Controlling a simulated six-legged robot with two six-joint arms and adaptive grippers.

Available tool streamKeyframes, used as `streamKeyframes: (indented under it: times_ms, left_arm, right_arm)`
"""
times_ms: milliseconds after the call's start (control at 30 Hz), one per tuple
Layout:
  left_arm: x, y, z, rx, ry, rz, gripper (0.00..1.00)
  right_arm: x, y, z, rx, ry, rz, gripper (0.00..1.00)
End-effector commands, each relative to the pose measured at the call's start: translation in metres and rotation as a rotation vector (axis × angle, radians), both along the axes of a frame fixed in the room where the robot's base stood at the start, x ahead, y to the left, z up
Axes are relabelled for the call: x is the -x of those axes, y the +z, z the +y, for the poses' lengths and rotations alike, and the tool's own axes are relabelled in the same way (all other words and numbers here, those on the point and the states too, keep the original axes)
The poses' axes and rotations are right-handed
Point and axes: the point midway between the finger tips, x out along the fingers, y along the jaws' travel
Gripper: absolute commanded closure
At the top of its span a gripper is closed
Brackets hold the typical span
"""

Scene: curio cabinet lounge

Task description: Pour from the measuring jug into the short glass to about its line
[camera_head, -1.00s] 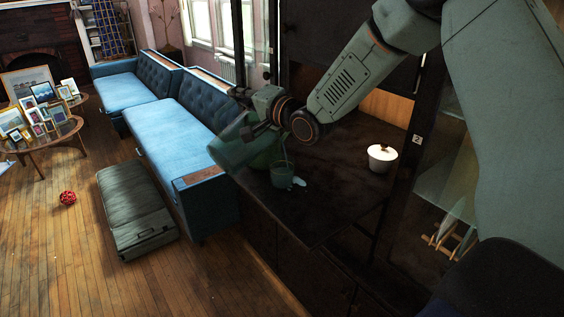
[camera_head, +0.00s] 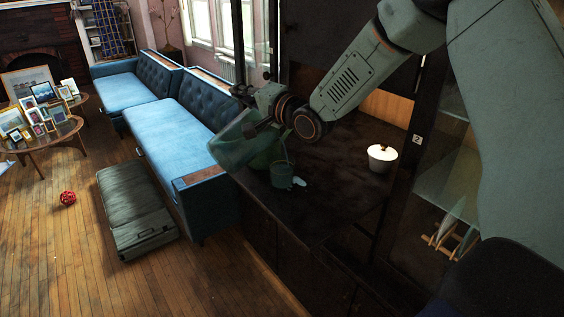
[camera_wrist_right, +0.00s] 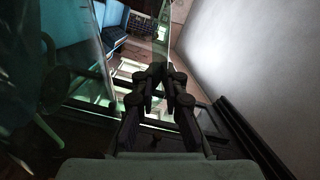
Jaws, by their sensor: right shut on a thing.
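My right gripper (camera_head: 258,122) is shut on the clear greenish measuring jug (camera_head: 233,145), which is tilted above the dark cabinet top. In the right wrist view the fingers (camera_wrist_right: 168,75) are close together and the jug's glass (camera_wrist_right: 88,55) shows at the left. The short glass (camera_head: 281,177), small and greenish, stands upright on the cabinet top, below and right of the jug. A thin pale streak shows above its rim. Its line and liquid level are too small to tell. My left gripper is not in view.
A small pale patch (camera_head: 299,182) lies beside the short glass. A rounded green thing (camera_head: 264,157) shows behind it, partly hidden. A white pot (camera_head: 382,158) stands farther right on the dark cabinet top (camera_head: 325,200). A blue sofa (camera_head: 180,125) is to the left.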

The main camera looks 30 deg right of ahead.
Motion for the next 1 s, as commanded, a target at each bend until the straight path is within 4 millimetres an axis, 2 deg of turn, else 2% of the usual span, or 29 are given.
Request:
streamKeyframes:
  times_ms: [1000]
  left_arm:
    - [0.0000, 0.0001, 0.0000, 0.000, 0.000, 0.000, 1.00]
  right_arm:
    - [-0.0014, 0.0058, -0.0057, -0.039, -0.001, 0.005, 1.00]
